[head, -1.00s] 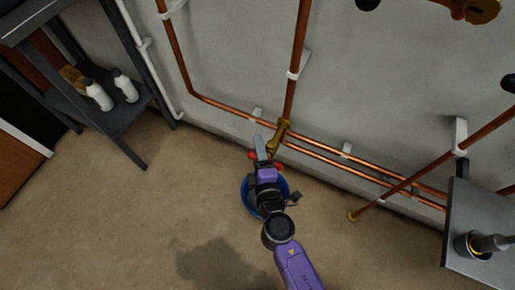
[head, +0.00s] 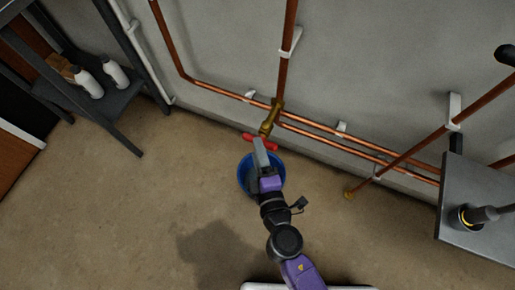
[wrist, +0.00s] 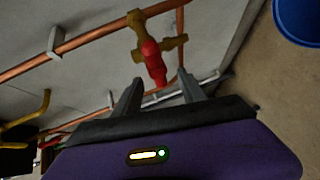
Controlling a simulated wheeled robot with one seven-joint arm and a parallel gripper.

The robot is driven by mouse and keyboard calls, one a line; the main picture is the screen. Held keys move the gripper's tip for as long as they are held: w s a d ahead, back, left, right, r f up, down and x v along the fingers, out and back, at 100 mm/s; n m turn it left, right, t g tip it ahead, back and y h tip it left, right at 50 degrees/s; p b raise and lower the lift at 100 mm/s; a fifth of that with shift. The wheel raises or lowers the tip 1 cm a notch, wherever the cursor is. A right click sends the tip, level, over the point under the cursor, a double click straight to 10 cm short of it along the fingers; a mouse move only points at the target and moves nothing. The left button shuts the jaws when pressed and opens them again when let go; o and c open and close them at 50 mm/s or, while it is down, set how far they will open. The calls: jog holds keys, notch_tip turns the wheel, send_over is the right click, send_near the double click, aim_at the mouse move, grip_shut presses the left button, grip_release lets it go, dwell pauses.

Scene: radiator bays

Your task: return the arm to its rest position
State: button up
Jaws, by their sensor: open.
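My purple and black arm reaches up from the bottom of the head view. My gripper (head: 260,150) is in front of a brass valve (head: 272,117) with a red handle (head: 262,142) on the copper pipes. In the wrist view, my gripper (wrist: 161,92) shows two grey fingers spread apart with nothing between them. The red handle (wrist: 153,62) hangs from the brass valve (wrist: 143,37) just beyond the fingertips, apart from them as far as I can tell.
A blue bucket (head: 245,178) stands on the floor below the valve, partly hidden by my arm. A dark shelf (head: 105,100) with white bottles is at the left. A grey table (head: 480,215) with a tool is at the right. The floor at the left is open.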

jog(key=shift+a, duration=0.1)
dwell(0.3)
jog(key=s+d+r+m+h, duration=0.2)
jog(key=s+d+r+m, duration=0.75)
jog(key=s, duration=0.45)
jog(key=s+d+r+m+h, duration=0.3)
jog(key=s+d+r+m, duration=0.3)
jog(key=s+d+m, duration=0.6)
notch_tip(320, 180, up, 20)
jog(key=n+p, duration=0.1)
jog(key=p, duration=1.9)
jog(key=shift+s+d+g, duration=0.15)
jog(key=shift+s+g, duration=0.15)
